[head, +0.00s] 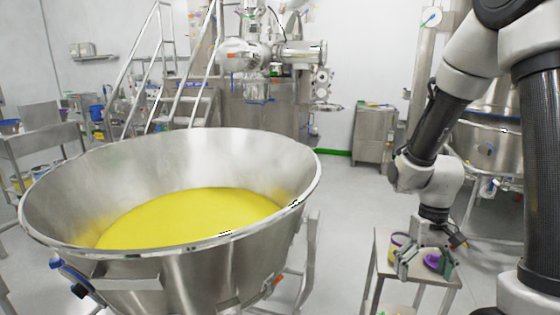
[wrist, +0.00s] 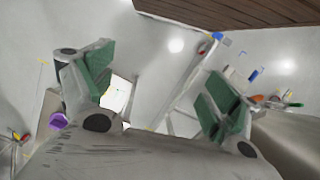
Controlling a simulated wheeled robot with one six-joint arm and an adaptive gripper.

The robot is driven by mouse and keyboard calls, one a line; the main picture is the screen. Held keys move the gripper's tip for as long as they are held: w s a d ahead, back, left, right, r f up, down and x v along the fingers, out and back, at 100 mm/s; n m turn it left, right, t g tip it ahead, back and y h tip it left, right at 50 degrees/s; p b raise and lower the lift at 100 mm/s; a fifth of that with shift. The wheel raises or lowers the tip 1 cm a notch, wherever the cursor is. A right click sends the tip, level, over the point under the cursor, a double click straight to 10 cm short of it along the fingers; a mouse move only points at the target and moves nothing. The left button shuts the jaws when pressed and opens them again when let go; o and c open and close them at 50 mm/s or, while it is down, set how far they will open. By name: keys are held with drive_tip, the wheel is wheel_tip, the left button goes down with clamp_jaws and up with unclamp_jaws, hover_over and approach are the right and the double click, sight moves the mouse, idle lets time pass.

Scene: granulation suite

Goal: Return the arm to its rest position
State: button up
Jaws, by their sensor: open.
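My gripper (head: 425,262) hangs from my arm at the right of the head view, above or in front of a small steel table. In the wrist view my gripper (wrist: 155,95) shows two green-padded fingers spread wide apart. Nothing is between the fingers. My arm is bent, with its forearm reaching down from the upper right corner of the head view.
A large steel bowl (head: 60,205) of yellow powder (head: 190,217) fills the left foreground. Behind stand stairs with rails (head: 137,62), machinery, and a cabinet (head: 375,133). Open floor lies centre right.

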drive_tip(key=s+d+r+t, duration=0.1)
drive_tip(key=s+r+t, duration=0.2)
drive_tip(key=r, duration=0.8)
drive_tip(key=s+d+r+t, duration=0.1)
drive_tip(key=s+r+t, duration=0.2)
drive_tip(key=s+r, duration=0.4)
wheel_tip(320, 180, up, 4)
drive_tip(key=shift+d+r+t, duration=0.2)
drive_tip(key=shift+r+t, duration=0.05)
drive_tip(key=shift+t, duration=0.15)
